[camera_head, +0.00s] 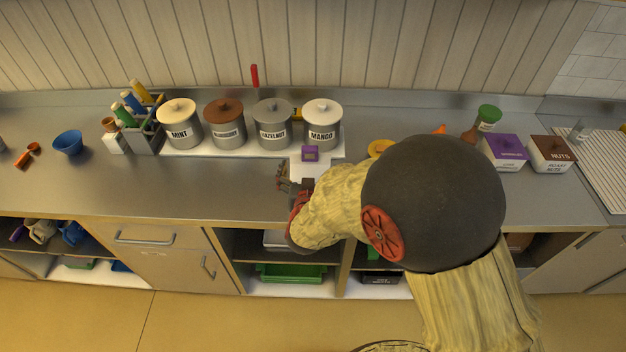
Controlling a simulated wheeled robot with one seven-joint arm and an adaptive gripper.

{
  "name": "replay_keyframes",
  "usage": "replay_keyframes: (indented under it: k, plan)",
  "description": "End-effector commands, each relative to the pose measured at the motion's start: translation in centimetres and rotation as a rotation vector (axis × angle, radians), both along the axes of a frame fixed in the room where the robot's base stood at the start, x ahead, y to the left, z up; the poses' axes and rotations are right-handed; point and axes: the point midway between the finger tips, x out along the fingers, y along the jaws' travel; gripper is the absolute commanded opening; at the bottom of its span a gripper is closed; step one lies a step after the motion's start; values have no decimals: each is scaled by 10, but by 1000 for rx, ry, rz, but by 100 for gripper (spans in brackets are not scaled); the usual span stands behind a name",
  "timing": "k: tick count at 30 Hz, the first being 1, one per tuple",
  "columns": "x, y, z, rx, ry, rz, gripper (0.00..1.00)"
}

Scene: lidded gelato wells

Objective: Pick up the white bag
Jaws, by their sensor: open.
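A white object (301,171), apparently the white bag, stands on the steel counter (130,190) in front of the jars. A small purple piece (310,153) shows at its top; I cannot tell whether it is a label or a separate thing. My gripper (284,180) is open at the near left side of the white object. My arm hides part of the fingers and the object's lower right, so I cannot tell whether they touch.
Lidded jars (322,124) labelled Mint, Hazelnut and Mango stand on a white base behind. A bottle rack (148,134) and blue cup (68,142) are left. A purple-topped box (503,150) and Nuts box (552,152) are right. The left front counter is clear.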

Motion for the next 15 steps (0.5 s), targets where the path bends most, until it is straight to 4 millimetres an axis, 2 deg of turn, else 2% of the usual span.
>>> replay_keyframes:
  k: [15]
  plan:
    - [58, -1, -24, 1, 3, 1, 100]
